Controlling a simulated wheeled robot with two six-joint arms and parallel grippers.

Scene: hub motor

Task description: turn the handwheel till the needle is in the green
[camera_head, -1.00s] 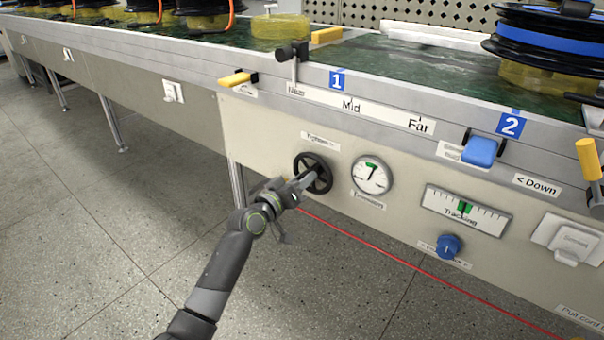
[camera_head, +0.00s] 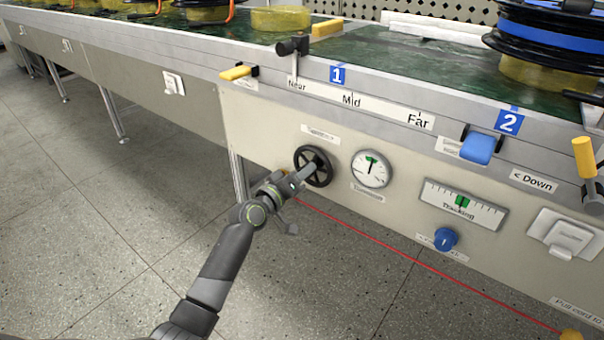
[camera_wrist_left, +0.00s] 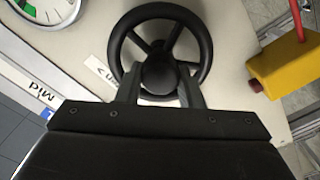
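The black spoked handwheel (camera_head: 314,166) is on the machine's front panel. The wrist view shows the handwheel (camera_wrist_left: 160,48) head-on. My left gripper (camera_head: 306,172) reaches it from the lower left. In the wrist view, the left gripper's fingers (camera_wrist_left: 159,80) lie on both sides of the round hub and appear to touch it. The round white gauge (camera_head: 371,168) is just right of the wheel. Its dark needle points nearly straight up, at or close to the green band at the top; the exact overlap is too small to tell. My right gripper is out of view.
A blue knob (camera_head: 445,240) and a tracking scale (camera_head: 463,204) are right of the gauge. A red cord (camera_head: 400,253) runs below the panel. The wrist view shows a yellow box (camera_wrist_left: 288,62) with a red button near the wheel. Floor at lower left is clear.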

